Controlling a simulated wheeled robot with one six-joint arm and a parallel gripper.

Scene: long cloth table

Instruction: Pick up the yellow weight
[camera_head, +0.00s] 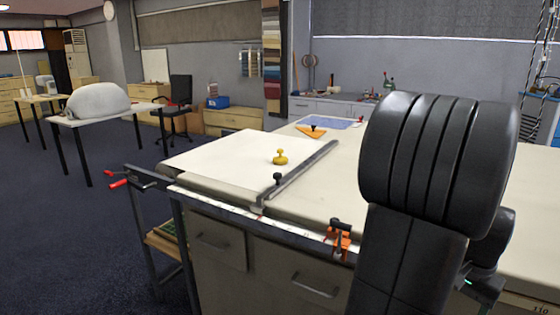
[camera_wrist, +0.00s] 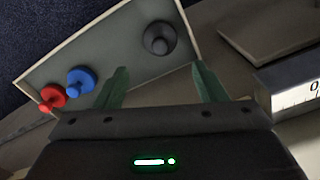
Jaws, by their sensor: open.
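The yellow weight (camera_head: 280,158) stands upright on the pale tabletop (camera_head: 225,160) in the head view, left of the long grey metal bar. It has a round knob on a wider base. It does not show in the wrist view. My gripper (camera_wrist: 160,72) is open in the wrist view, with its two green fingers apart and nothing between them. It is away from the yellow weight. In the head view my arm covers much of the right side, and the fingers are hidden there.
A black weight (camera_head: 277,179) stands close in front of the yellow one, beside the metal bar (camera_head: 300,172). An orange piece (camera_head: 312,132) lies farther back. The wrist view shows a shallow tray (camera_wrist: 110,55) with red (camera_wrist: 53,97), blue (camera_wrist: 80,81) and dark (camera_wrist: 159,38) weights. Clamps sit along the table's front edge.

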